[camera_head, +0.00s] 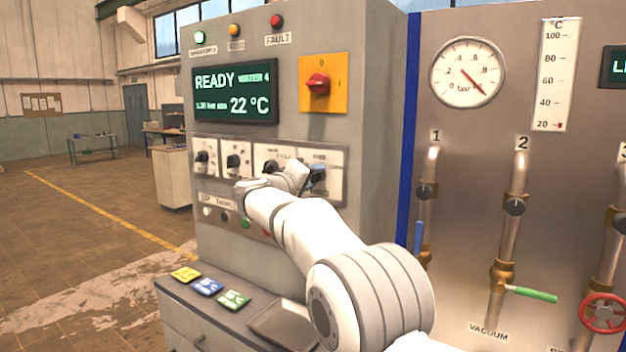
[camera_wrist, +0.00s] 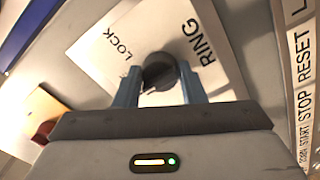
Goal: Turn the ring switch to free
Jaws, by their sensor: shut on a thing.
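The ring switch (camera_wrist: 160,72) is a dark round knob on a white plate marked RING and LOCK (camera_wrist: 95,52) in the wrist view. My gripper (camera_wrist: 160,88) has its two blue-grey fingers on either side of the knob and is shut on it. The FREE marking is not visible in the wrist view.
Other black knobs (camera_head: 233,160) sit to the left on the same panel. A red rotary switch (camera_head: 318,84) on a yellow plate is above, beside the READY display (camera_head: 235,92). Coloured cards (camera_head: 207,287) and a tray (camera_head: 283,325) lie on the ledge below.

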